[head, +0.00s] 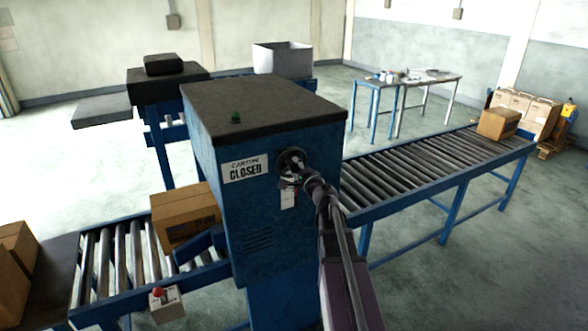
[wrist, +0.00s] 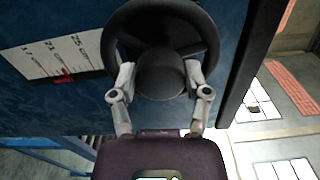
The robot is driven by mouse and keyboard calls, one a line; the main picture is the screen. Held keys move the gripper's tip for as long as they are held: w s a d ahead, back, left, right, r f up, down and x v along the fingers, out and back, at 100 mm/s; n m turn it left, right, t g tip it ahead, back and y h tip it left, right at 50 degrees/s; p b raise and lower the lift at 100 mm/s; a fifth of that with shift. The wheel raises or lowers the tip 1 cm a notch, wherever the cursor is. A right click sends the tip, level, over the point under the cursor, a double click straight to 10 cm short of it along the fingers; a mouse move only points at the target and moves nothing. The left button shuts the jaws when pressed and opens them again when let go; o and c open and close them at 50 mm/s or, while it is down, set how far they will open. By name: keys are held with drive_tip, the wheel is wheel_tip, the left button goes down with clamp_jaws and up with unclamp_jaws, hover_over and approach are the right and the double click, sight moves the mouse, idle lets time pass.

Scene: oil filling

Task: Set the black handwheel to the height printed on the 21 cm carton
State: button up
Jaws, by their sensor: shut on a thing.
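The black handwheel (head: 291,160) is on the face of the blue machine housing (head: 265,210). In the wrist view the handwheel (wrist: 160,18) fills the top middle. My gripper (wrist: 161,80) has a finger on each side of the wheel's round hub and is shut on it. In the head view my gripper (head: 297,181) partly covers the wheel. A white scale plate (wrist: 48,48) with printed numbers lies left of the wheel, with a red pointer (wrist: 62,79) at its lower edge. A brown carton (head: 183,216) stands on the rollers left of the housing; its printed height is not readable.
The housing carries a "carton closed" sign (head: 245,168). A roller conveyor (head: 430,175) runs off to the right, with another carton (head: 498,124) at its far end. A control box with a red button (head: 163,302) is at the front left. Open floor lies at the lower right.

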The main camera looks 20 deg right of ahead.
drive_tip(key=shift+m, duration=1.2)
drive_tip(key=o, duration=1.1)
drive_tip(key=shift+o, duration=0.2)
drive_tip(key=s, duration=1.2)
drive_tip(key=shift+d, duration=0.25)
